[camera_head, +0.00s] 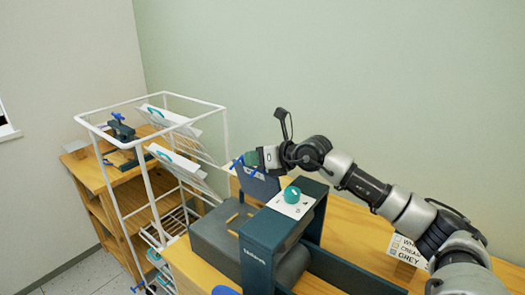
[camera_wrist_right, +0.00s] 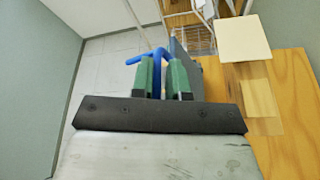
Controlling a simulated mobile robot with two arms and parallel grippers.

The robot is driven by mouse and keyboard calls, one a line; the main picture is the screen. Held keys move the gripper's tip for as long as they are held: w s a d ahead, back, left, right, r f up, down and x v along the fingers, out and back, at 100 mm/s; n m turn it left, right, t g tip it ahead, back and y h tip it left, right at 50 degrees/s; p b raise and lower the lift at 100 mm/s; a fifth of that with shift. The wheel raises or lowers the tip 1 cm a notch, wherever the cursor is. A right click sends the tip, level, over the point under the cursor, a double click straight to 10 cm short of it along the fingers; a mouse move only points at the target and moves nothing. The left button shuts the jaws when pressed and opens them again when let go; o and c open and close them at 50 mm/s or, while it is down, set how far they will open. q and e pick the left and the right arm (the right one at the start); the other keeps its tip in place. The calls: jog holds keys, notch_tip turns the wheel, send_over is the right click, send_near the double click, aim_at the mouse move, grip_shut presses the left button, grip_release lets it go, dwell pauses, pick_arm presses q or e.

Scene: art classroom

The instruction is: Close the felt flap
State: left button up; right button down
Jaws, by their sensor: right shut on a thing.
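The felt flap (camera_head: 262,186) is a dark blue-grey panel standing raised and tilted at the back of the press bed (camera_head: 215,235). A blue handle (camera_head: 237,163) is at its upper left. My right gripper (camera_head: 251,158), with green fingers, is at the flap's top edge, shut on the blue handle. In the right wrist view, the blue handle (camera_wrist_right: 150,55) runs to the green fingers (camera_wrist_right: 163,78), and the flap shows nearly edge-on (camera_wrist_right: 180,55) beside them. The fingers hide part of the handle. My left gripper is not in view.
The dark press frame (camera_head: 258,262) with a teal knob (camera_head: 292,194) stands right of the flap on a wooden table (camera_head: 345,225). A white wire rack (camera_head: 225,130) stands close on the left, before a wooden shelf (camera_head: 90,170). A paper label (camera_head: 405,250) stands at right.

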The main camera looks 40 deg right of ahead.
jog(key=shift+s+a+f, duration=0.15)
jog(key=shift+a+f, duration=0.05)
jog(key=shift+a, duration=0.25)
jog(key=shift+s+a+f, duration=0.1)
jog(key=shift+a+f, duration=0.05)
jog(key=shift+a, duration=0.25)
jog(key=c, duration=1.2)
grip_release()
jog(key=shift+d, duration=0.1)
